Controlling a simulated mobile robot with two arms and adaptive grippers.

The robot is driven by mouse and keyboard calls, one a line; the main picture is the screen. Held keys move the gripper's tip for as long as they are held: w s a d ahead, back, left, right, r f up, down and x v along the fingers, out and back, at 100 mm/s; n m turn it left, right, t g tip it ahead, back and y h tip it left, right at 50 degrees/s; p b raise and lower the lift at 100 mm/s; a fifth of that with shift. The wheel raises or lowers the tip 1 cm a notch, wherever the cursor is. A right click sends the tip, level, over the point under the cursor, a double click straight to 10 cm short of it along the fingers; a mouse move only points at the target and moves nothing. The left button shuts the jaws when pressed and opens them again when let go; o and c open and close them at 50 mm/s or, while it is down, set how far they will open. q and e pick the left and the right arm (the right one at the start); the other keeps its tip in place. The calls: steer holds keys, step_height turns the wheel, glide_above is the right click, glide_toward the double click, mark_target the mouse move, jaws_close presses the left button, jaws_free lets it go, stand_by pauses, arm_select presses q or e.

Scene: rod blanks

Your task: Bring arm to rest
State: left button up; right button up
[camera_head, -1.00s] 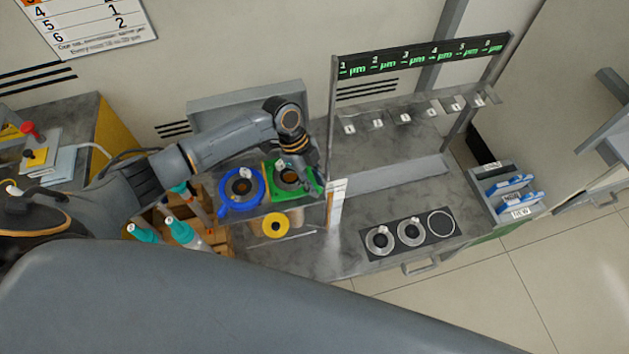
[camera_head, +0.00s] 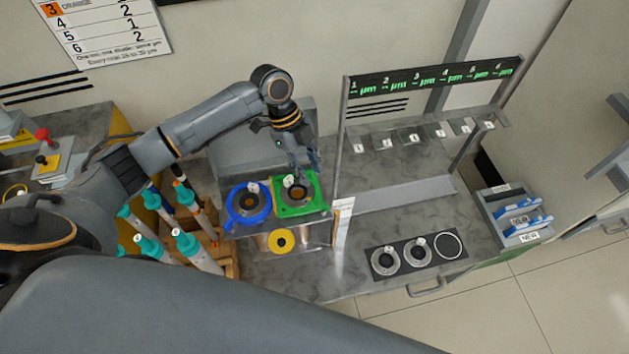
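My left arm reaches in from the left, bent at the elbow. Its gripper (camera_head: 306,165) hangs at the back edge of the green square holder (camera_head: 313,206), pointing down. Its fingers are small and dark, and I cannot tell whether they are apart. No held object shows. The green holder has a dark round centre and a small white tag. My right gripper is not in view.
A blue ring holder (camera_head: 231,213) stands left of the green one, a yellow ring (camera_head: 282,240) below. Teal-capped rods (camera_head: 190,248) stand at left. A black plate (camera_head: 383,272) with round seats lies right. A gauge rack (camera_head: 430,80) stands behind. Blue-handled items (camera_head: 527,219) sit far right.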

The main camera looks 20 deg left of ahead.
arm_select(q)
steer(key=shift+a+r, duration=0.2)
steer(key=shift+r, duration=0.3)
